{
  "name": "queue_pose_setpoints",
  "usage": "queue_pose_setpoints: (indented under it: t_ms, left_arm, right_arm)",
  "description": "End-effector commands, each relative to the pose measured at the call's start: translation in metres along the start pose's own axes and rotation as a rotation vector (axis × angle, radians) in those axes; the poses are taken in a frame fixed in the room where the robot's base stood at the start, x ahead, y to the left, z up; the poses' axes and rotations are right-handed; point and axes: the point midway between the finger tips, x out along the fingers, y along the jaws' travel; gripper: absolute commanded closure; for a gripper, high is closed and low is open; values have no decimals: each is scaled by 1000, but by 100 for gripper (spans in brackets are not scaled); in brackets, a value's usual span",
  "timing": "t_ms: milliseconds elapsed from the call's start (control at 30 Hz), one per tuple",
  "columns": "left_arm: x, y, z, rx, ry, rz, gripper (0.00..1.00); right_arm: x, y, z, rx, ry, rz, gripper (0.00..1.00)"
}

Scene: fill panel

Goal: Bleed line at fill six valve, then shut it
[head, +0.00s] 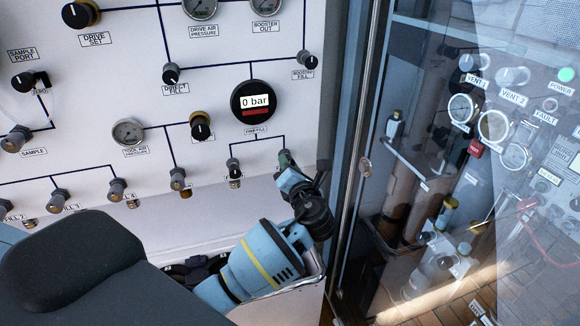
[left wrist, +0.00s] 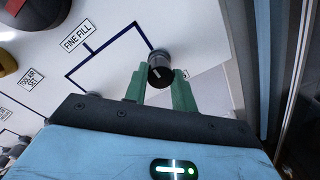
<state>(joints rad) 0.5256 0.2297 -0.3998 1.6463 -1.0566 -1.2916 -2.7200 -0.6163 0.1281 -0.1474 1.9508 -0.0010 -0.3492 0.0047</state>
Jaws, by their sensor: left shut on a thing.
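My left gripper (head: 286,162) is at the right-hand valve under the FINE FILL gauge. In the left wrist view its green fingers (left wrist: 158,80) stand on either side of a dark round valve knob (left wrist: 160,66) and are shut on it. The knob has a pale pointer mark on its face. The label beside it is mostly hidden by a finger, so I cannot read its number. In the head view the gripper covers most of this knob. The digital gauge (head: 254,101) above reads 0 bar. My right gripper is not in view.
A neighbouring fill valve (head: 235,168) sits just left of my gripper, with more valves (head: 117,187) along the row. A glass door (head: 365,165) with a metal frame stands close on the right. FINE FILL (left wrist: 77,36) is lettered on the panel.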

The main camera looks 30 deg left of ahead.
Motion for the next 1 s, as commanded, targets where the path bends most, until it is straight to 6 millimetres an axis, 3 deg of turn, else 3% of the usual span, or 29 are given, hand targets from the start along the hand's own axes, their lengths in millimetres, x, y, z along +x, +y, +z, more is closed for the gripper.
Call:
queue_pose_setpoints:
  t_ms: [567, 600, 733, 1000]
  left_arm:
    - [0, -1, -2, 34, 6, -3, 96]
    - [0, -1, -2, 34, 5, -3, 70]
    - [0, -1, -1, 33, 4, -2, 53]
    - [0, 0, 0, 31, 2, -1, 53]
  right_arm:
    - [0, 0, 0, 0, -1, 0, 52]
    - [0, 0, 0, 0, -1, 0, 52]
    - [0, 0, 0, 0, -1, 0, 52]
    - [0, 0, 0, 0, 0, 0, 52]
